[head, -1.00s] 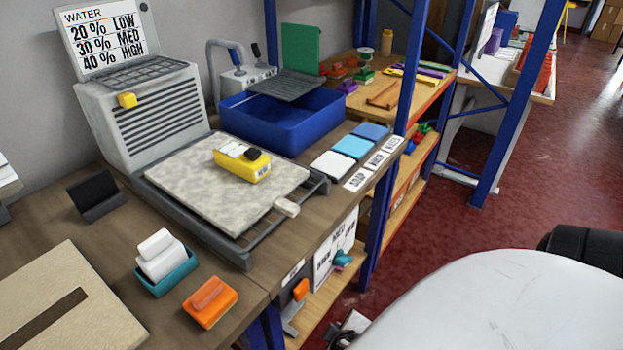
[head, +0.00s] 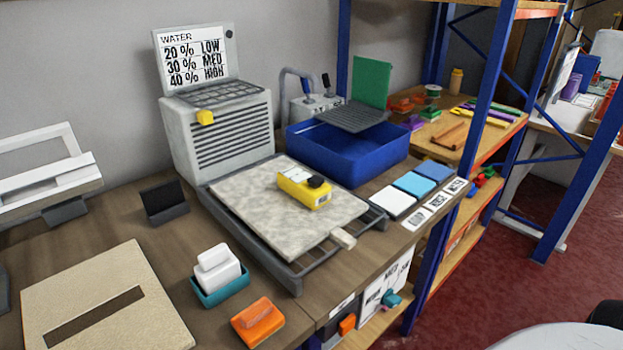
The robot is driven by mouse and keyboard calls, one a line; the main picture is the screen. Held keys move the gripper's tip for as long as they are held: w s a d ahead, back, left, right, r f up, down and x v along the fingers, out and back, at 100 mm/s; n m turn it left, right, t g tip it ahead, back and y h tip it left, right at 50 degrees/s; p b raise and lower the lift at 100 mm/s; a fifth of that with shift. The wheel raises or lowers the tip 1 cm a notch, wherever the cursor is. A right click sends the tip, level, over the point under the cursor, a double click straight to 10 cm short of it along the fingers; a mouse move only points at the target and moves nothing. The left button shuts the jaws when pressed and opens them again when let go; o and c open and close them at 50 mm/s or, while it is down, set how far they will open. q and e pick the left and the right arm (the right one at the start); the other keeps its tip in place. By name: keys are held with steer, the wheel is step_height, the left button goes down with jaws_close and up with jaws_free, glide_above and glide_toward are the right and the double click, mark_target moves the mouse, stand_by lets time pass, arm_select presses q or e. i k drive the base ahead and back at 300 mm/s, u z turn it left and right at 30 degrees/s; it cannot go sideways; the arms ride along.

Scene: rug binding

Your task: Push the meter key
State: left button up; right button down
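The meter is a yellow block (head: 296,190) with a white face and a black key or knob (head: 318,181) at its right end. It lies on a mottled grey-beige rug piece (head: 255,218) on a dark rack (head: 300,268). What its small display reads is too small to tell. Neither of my grippers is in view.
A blue basin (head: 345,158) is to the right. A teal tray with white blocks (head: 222,288) and an orange block (head: 257,322) lie in front.

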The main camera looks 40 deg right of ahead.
mark_target(315, 182)
steer(key=u, duration=1.1)
steer(key=k, duration=1.75)
steer(key=z, duration=1.05)
steer(key=i, duration=1)
